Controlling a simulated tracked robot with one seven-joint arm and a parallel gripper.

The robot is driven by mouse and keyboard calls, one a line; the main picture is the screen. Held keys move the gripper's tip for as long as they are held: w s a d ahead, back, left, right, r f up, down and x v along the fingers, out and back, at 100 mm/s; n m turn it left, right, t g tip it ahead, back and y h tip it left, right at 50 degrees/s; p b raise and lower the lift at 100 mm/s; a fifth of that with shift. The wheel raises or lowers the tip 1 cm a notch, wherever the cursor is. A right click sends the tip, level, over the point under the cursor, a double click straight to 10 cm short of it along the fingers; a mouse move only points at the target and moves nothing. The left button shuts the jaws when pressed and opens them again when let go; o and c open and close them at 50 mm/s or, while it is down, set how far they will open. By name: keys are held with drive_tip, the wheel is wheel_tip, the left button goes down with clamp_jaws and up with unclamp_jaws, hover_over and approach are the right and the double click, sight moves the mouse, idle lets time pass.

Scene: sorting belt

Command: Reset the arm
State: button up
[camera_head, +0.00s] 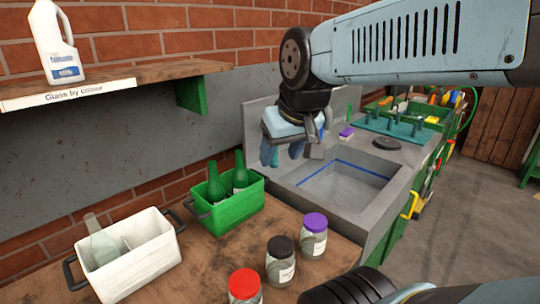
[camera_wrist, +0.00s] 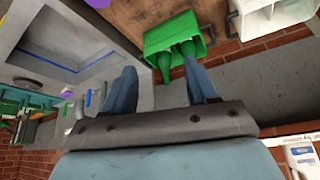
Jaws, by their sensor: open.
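My gripper (camera_head: 283,157) hangs in the air near the left edge of the sink in the head view, fingers pointing down. In the wrist view its two blue fingers (camera_wrist: 162,76) are apart, with nothing between them. My arm reaches in from the upper right. The gripper is above and behind the green crate (camera_head: 226,215), which holds two green bottles (camera_head: 215,185); the crate also shows in the wrist view (camera_wrist: 160,38).
A white crate (camera_head: 135,273) with a clear bottle (camera_head: 103,246) stands left on the wooden counter. Jars with red (camera_head: 245,285), black (camera_head: 280,260) and purple (camera_head: 313,236) lids stand in front. The sink (camera_head: 350,190) looks empty. A shelf (camera_head: 120,80) holds a white jug (camera_head: 55,42).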

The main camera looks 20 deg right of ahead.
drive_tip(key=shift+s+d+f, duration=0.1)
drive_tip(key=shift+s+f, duration=0.05)
drive_tip(key=shift+s, duration=0.4)
drive_tip(key=shift+s+d+f, duration=0.1)
drive_tip(key=shift+s, duration=0.4)
idle(0.4)
